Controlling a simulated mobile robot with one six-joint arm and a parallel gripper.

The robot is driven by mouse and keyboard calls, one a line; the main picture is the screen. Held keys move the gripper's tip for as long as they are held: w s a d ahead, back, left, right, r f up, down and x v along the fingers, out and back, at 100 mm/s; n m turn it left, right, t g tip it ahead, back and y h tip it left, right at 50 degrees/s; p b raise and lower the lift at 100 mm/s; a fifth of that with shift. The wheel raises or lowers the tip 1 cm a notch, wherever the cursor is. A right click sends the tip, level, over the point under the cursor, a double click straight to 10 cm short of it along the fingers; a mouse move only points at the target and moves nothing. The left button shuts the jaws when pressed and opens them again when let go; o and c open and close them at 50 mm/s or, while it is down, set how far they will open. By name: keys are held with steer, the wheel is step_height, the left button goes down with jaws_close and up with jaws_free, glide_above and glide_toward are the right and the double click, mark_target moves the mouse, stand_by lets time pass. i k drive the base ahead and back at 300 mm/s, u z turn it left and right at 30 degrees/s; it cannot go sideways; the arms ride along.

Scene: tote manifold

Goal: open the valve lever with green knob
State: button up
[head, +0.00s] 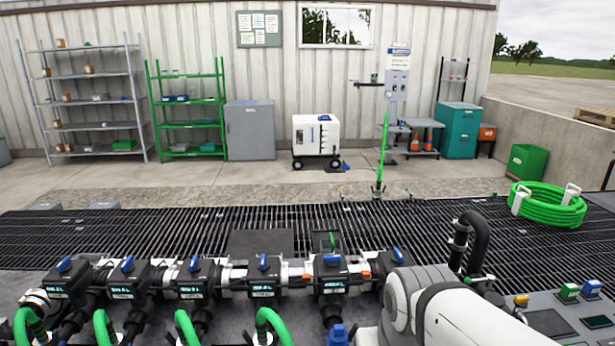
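A row of black valve bodies runs along a pipe manifold (227,273) in the lower part of the head view. Each valve carries a blue lever, such as this blue lever (262,262). A small upright green piece (333,241) shows just behind the fifth valve from the left. It is too small to tell whether it is the green knob of a lever or how it is turned. My white arm fills the lower right and hides part of the manifold's right end. My gripper is not in view.
Green hoses (272,324) curve up in front of the valves. A black bent pipe (472,238) rises beside my arm. A panel (552,322) with coloured blocks lies at the lower right. A coiled green hose (548,207) lies behind. The grating (150,235) beyond the manifold is mostly clear.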

mark_target(489, 278)
steer(key=k, duration=1.7)
steer(key=z, duration=1.95)
steer(key=i, duration=3.8)
steer(key=z, duration=0.05)
